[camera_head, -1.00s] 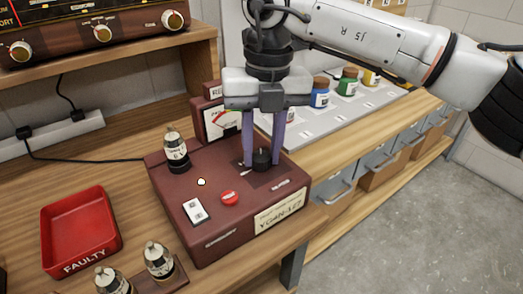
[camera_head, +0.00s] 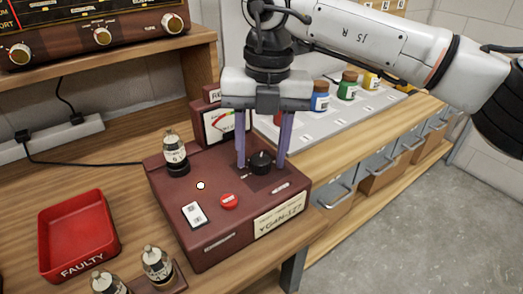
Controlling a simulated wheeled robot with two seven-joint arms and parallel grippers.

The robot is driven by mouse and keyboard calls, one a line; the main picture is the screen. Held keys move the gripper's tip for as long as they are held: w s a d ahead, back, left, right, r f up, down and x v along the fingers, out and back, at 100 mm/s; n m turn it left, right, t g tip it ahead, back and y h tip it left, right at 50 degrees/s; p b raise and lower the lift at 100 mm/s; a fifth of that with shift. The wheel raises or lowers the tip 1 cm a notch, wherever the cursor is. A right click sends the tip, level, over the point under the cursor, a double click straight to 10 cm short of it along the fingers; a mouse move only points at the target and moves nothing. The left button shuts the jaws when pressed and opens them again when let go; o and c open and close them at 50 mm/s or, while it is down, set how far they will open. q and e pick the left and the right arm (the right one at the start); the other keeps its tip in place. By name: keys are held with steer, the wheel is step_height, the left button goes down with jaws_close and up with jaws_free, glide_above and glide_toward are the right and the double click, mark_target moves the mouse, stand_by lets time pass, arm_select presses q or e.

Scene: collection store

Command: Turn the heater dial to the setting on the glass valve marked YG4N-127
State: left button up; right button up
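The heater dial (camera_head: 260,163) is a black knob on the right part of a maroon tester box (camera_head: 222,242). My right gripper (camera_head: 261,157) points down over it, its two purple fingers apart on either side of the knob, with gaps visible. The dial's setting is too small to read. A cream plate (camera_head: 280,215) on the box's front reads about YG4N-127. A glass valve (camera_head: 175,153) with a dark base stands upright at the box's back left; its marking is not legible. My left gripper is not in view.
A red tray marked FAULTY (camera_head: 78,262) sits at left. More glass valves (camera_head: 157,264) stand in a holder in front of the box. The box has a meter (camera_head: 217,125), a red button (camera_head: 229,201) and a white switch (camera_head: 194,215). Small bottles (camera_head: 320,97) stand behind right.

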mark_target(265, 159)
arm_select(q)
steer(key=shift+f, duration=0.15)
arm_select(e)
steer(key=shift+r, duration=0.1)
arm_select(q)
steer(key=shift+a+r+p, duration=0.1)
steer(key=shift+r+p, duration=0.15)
steer(key=shift+p, duration=0.05)
arm_select(e)
step_height(265, 159, up, 10)
steer(key=shift+d, duration=0.3)
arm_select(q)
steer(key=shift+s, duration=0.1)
